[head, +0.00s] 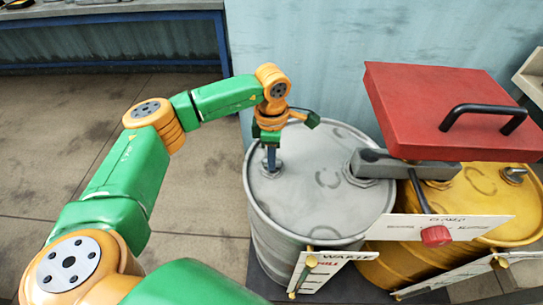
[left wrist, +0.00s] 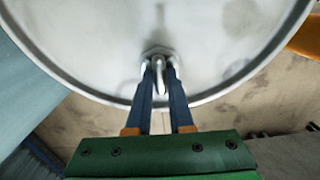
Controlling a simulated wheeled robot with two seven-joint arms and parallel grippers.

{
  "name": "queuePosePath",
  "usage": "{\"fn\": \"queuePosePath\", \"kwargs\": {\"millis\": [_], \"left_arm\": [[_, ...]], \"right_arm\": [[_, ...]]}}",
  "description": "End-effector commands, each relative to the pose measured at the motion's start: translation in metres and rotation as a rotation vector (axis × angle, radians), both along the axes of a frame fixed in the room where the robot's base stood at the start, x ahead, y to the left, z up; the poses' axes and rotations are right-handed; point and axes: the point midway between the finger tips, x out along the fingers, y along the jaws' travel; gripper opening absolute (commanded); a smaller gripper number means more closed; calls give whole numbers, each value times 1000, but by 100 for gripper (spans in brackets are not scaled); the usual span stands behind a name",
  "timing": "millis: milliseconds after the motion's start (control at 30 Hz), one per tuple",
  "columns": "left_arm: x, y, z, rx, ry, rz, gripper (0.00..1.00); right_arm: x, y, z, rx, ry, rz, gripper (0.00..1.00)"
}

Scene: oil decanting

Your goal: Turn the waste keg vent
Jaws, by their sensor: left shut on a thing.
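The waste keg (head: 315,205) is a grey metal drum in the middle of the head view, with a white label on its front. Its vent (left wrist: 159,74) is a small metal fitting near the edge of the lid, best seen in the left wrist view. My left gripper (head: 271,168) points down at the vent in the head view; its blue fingers (left wrist: 160,85) stand on both sides of the vent handle in the left wrist view, shut on it. The fingers partly hide the vent in the head view. My right gripper is not in view.
A yellow drum (head: 470,215) stands right of the grey one, under a red block with a black handle (head: 450,105). Open floor (head: 60,150) is at the left, a bench (head: 110,15) behind.

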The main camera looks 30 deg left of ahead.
Motion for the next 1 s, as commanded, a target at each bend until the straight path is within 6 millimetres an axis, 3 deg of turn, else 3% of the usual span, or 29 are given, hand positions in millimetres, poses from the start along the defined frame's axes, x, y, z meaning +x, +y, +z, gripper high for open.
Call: {"fn": "queuePosePath", "kwargs": {"millis": [67, 100, 200, 533, 800, 1000], "left_arm": [[0, -1, 0, -2, -2, -3, 0], [0, -1, 0, -2, -2, -2, 22], [0, -1, 0, -1, -2, -2, 50], [0, 0, 5, 0, -1, 0, 50], [1, -1, 59, -1, -4, -1, 50], [0, -1, 71, 0, 0, -2, 50]], "right_arm": [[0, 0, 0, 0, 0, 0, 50], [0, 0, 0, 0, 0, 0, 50], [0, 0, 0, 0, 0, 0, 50], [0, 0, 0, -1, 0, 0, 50], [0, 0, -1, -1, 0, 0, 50], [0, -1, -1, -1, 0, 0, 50]]}}
